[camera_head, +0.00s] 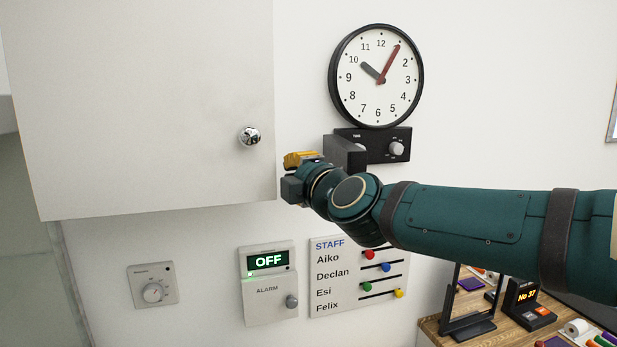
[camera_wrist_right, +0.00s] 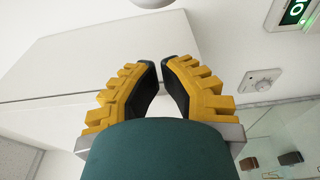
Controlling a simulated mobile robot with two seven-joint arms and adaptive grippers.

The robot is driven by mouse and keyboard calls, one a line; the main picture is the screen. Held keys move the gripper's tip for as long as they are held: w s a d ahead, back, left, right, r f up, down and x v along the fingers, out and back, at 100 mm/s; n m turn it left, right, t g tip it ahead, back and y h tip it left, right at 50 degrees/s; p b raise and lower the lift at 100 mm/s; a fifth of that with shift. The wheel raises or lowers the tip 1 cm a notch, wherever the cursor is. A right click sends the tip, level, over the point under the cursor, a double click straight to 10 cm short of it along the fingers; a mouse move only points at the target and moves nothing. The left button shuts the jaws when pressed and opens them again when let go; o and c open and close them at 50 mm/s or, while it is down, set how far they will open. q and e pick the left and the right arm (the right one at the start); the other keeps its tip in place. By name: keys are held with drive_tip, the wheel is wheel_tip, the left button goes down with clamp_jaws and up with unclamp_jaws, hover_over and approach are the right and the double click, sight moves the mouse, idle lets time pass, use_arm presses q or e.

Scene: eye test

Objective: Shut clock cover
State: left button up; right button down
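A round white clock (camera_head: 377,75) with a black rim hangs on the wall. Below it is a black box (camera_head: 376,152) with a pale knob. A dark panel, seemingly its cover (camera_head: 345,150), stands out from the box's left side toward me, so it looks open. My right gripper (camera_head: 300,160) is just left of and below this panel, in front of the wall; whether it touches the panel I cannot tell. In the right wrist view its yellow fingers (camera_wrist_right: 160,72) have their tips almost together, with nothing between them. My left gripper is not in view.
A large white cabinet (camera_head: 140,100) with a silver knob is close on the left. Below are a thermostat (camera_head: 152,285), an alarm panel (camera_head: 268,285) reading OFF and a staff board (camera_head: 358,280) with sliders. A wooden desk (camera_head: 430,325) with several items stands lower right.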

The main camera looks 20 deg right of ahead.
drive_tip(key=d+b, duration=0.1)
drive_tip(key=d, duration=0.2)
drive_tip(key=shift+d+b, duration=0.3)
drive_tip(key=shift+d, duration=0.1)
